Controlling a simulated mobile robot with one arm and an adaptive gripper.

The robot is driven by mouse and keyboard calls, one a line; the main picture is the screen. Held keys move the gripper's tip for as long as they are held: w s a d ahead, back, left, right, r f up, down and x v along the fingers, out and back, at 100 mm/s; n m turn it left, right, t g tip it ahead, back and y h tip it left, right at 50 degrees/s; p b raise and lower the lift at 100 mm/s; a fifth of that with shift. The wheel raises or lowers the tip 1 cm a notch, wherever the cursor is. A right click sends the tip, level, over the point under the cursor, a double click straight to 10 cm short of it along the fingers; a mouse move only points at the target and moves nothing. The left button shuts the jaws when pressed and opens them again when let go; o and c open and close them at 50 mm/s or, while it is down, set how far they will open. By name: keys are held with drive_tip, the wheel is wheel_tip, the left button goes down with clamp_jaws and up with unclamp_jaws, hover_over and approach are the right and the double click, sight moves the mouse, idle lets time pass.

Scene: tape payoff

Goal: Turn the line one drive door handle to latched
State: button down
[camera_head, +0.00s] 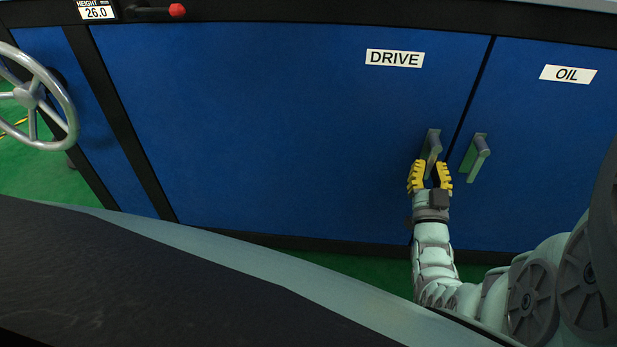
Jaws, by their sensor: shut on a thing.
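The blue drive door (270,120) carries a white DRIVE label (395,58) near its upper right. Its grey handle (433,143) sits at the door's right edge, with its upper part showing and its lower part between my gripper's fingers. The visible part runs nearly upright, tilted slightly. My gripper (431,172), with yellow fingers, reaches up from below and is shut on this handle. The fingers hide the handle's lower end.
Close to the right is the OIL door (545,130) with its own grey handle (475,157), pointing down and slightly left. A grey handwheel (40,97) stands at far left. A red knob (177,10) and a height display (97,11) are at the top left.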

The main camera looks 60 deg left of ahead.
drive_tip(key=shift+n+g+y, duration=0.3)
drive_tip(key=shift+n, duration=0.2)
drive_tip(key=c, duration=0.9)
unclamp_jaws()
drive_tip(key=shift+w, duration=0.15)
drive_tip(key=shift+c, duration=0.2)
drive_tip(key=v, duration=1.2)
